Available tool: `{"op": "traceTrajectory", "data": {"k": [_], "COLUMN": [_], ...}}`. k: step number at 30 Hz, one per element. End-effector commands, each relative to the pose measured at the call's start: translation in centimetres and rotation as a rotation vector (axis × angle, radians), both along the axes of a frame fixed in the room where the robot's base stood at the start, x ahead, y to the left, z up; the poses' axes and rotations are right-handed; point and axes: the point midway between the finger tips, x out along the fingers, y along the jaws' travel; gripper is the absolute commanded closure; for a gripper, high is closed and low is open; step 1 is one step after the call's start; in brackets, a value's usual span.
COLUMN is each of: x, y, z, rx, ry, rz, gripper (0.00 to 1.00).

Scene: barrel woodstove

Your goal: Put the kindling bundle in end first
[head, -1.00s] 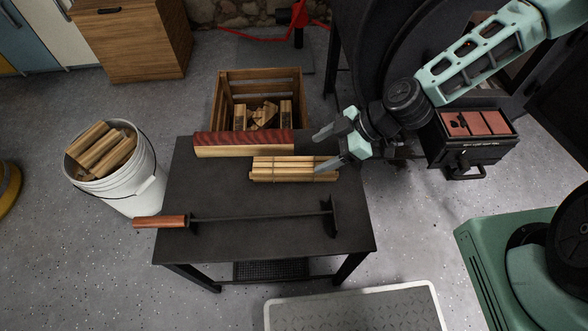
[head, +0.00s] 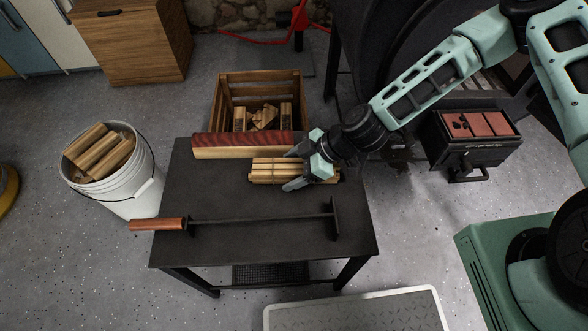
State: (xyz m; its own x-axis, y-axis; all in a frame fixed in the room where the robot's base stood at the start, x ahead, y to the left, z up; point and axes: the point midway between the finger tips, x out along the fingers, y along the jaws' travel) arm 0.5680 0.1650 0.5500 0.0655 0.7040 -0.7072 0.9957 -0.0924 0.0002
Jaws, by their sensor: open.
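The kindling bundle (head: 268,170), several pale sticks lying side by side, rests flat on the dark table (head: 200,245), its length running left to right. My gripper (head: 291,171) is open, with its fingers reaching left around the right part of the bundle. One finger is on the far side and one on the near side. The gripper's palm hides most of the bundle's right end. I cannot tell whether the fingers touch the sticks. The dark barrel stove (head: 385,40) stands at the back right, partly hidden by my arm.
A split log (head: 245,146) lies just behind the bundle. A poker-like tool with a wooden handle (head: 158,224) lies in front. A white bucket of wood (head: 120,190) stands left, a wooden crate (head: 262,77) behind. A black box with reddish blocks (head: 470,150) is at right.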

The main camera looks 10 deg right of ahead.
Motion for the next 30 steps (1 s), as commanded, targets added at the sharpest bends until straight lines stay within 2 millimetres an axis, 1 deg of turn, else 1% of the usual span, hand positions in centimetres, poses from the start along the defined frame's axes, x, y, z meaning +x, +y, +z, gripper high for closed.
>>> {"op": "traceTrajectory", "data": {"k": [1,2,3,5,6,7,15,19,23,28,29,30], "x": [0.0,0.0,0.0,0.0,0.0,0.0,0.0,0.0,0.0,0.0,0.0,0.0], "y": [0.0,0.0,0.0,0.0,0.0,0.0,0.0,0.0,0.0,0.0,-0.3,-1.3], "z": [0.0,0.0,0.0,0.0,0.0,0.0,0.1,0.5,1.5,3.7,3.9,3.6], "rx": [0.0,0.0,0.0,0.0,0.0,0.0,0.0,0.0,0.0,0.0,-0.001,-0.001], "ry": [0.0,0.0,0.0,0.0,0.0,0.0,0.0,-0.001,-0.003,-0.004,-0.003,0.001], "rz": [0.0,0.0,0.0,0.0,0.0,0.0,0.0,0.002,0.003,0.004,0.001,-0.005], "gripper": [0.29,0.35,0.46,0.62,0.74,0.8,0.8,0.8,0.8,0.8,0.8,0.8]}}
